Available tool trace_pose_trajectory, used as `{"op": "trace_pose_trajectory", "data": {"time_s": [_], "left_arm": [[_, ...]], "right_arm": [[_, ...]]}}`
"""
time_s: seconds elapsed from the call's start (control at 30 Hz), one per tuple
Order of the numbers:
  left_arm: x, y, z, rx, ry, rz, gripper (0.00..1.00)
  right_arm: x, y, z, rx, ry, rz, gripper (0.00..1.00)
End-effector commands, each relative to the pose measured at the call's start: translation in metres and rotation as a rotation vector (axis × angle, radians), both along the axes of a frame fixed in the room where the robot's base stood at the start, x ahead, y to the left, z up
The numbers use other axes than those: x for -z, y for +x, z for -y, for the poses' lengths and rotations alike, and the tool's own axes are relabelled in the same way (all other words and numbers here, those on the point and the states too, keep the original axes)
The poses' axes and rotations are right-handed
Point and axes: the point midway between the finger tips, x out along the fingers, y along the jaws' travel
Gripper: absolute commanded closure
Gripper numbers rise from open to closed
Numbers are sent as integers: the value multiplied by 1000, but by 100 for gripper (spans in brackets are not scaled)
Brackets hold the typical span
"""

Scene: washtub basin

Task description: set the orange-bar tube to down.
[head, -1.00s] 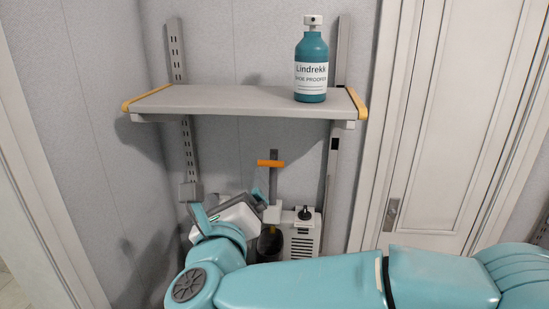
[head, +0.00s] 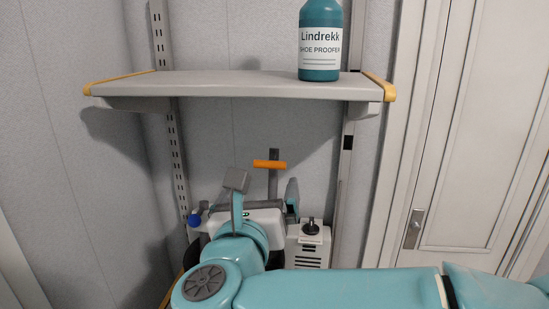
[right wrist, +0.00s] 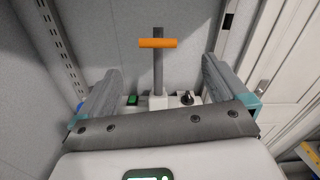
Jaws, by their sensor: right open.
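The post's lower end is partly hidden. My left gripper is not in view.
A grey shelf (head: 230,86) with a teal Lindrekk bottle (head: 320,42) overhangs the tube. A white box with a black knob (head: 311,227) stands right of it. A green switch (right wrist: 132,99) shows in the wrist view. A white door (head: 470,130) is at the right.

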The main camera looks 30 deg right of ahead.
Motion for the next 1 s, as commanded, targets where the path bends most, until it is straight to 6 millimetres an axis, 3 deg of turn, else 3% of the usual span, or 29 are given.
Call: {"op": "trace_pose_trajectory", "data": {"time_s": [0.4,0.6,1.0], "left_arm": [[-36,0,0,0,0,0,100],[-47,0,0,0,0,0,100],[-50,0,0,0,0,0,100]], "right_arm": [[-3,77,60,5,-2,-6,0],[-2,106,81,2,-1,-3,0],[0,119,90,-1,-1,-1,0]]}}
